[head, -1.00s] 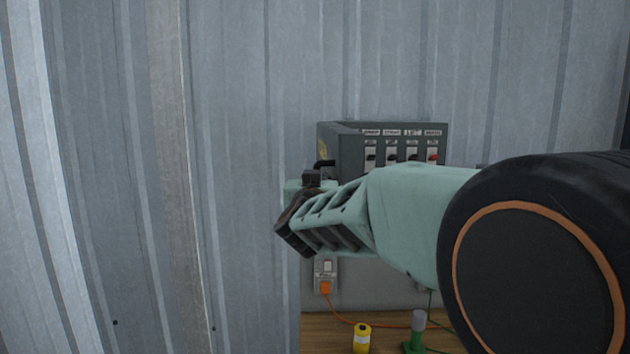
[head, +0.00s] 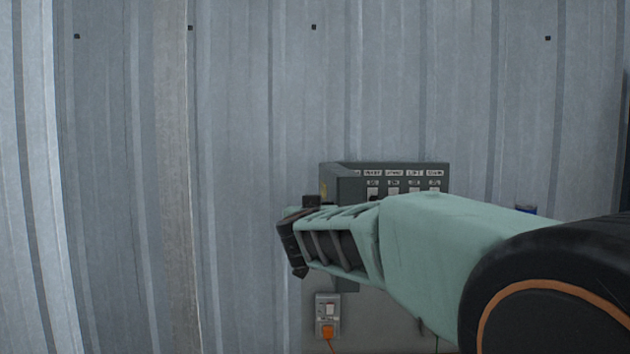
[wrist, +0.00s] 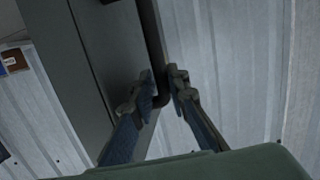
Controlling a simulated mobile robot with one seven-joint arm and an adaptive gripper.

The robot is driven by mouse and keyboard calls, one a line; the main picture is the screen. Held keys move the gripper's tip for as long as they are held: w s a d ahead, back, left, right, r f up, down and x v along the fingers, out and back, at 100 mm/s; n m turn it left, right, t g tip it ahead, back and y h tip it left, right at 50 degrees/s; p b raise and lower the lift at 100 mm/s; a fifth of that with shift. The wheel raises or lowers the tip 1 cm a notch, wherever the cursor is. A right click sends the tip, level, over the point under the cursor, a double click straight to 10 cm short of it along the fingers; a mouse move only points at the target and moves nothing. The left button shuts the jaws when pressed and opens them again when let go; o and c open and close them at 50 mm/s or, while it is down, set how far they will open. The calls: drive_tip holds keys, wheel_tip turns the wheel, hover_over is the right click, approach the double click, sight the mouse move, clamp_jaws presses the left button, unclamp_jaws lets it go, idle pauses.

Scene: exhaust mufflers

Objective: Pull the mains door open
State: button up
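The mains box (head: 384,168) is a dark grey cabinet on the corrugated wall, with a row of labelled switches showing on its front. My gripper (head: 290,238) is at its left side in the head view and hides its lower left part. In the wrist view a grey panel (wrist: 110,45) carries a black bar handle (wrist: 151,35).
A socket (head: 327,308) with an orange plug (head: 327,332) and cable is below my gripper. A small blue object (head: 526,209) shows behind my arm on the right. The corrugated wall (head: 240,120) left of the box is clear.

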drive_tip(key=shift+m+t+h, duration=0.3)
drive_tip(key=shift+m+t, duration=0.1)
drive_tip(key=shift+t, duration=0.4)
drive_tip(key=r, duration=0.9)
drive_tip(key=shift+d, duration=0.35)
drive_tip(key=shift+n+g, duration=0.3)
drive_tip(key=shift+g, duration=0.4)
wheel_tip(320, 180, down, 8)
drive_tip(key=shift+s+a+r, duration=0.1)
drive_tip(key=s+a+p, duration=0.5)
drive_tip(key=s+a, duration=0.2)
drive_tip(key=a, duration=0.3)
drive_tip(key=shift+s+f, duration=0.4)
drive_tip(key=shift+f, duration=0.05)
drive_tip(key=shift+a, duration=0.1)
